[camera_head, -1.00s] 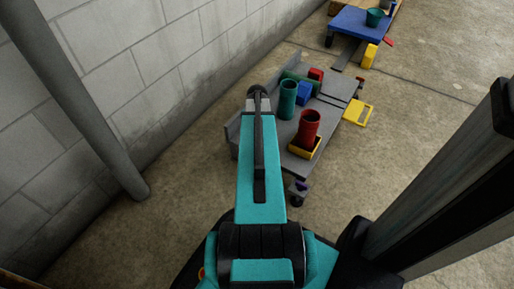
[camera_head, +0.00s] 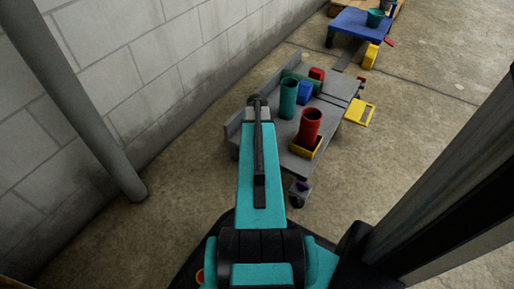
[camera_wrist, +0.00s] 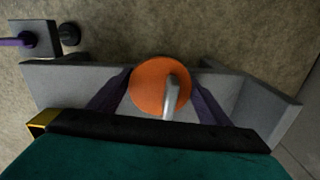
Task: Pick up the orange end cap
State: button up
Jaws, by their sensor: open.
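The orange end cap (camera_wrist: 150,88) shows in the wrist view as a round orange disc with a grey curved handle (camera_wrist: 172,98) on it. It is over the grey cart's surface, between the two dark fingers of my gripper (camera_wrist: 158,92). The fingers are apart, one on each side of the cap; I cannot tell whether they touch it. In the head view my arm covers this end of the cart, and the cap is hidden.
A block wall (camera_head: 150,75) runs along the left. A blue cart (camera_head: 352,24) stands farther back.

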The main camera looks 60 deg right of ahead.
jog(key=shift+c, duration=0.5)
jog(key=c, duration=0.6)
jog(key=shift+r, duration=0.1)
jog(key=shift+r+p, duration=1.2)
jog(key=shift+r, duration=0.4)
jog(key=shift+s+a+r, duration=0.1)
jog(key=shift+a+r, duration=0.1)
jog(key=shift+r, duration=0.1)
jog(key=shift+s+a+r+p, duration=0.2)
jog(key=shift+s+a+p, duration=0.8)
jog(key=shift+a+p, duration=1.65)
jog(key=shift+s+a+r+p, duration=0.15)
jog(key=shift+s+a+p, duration=0.8)
jog(key=shift+a+p, duration=1.7)
jog(key=shift+s+a+r+p, duration=0.2)
jog(key=shift+s+a+p, duration=1.25)
jog(key=shift+p, duration=2)
jog(key=shift+w+a, duration=0.45)
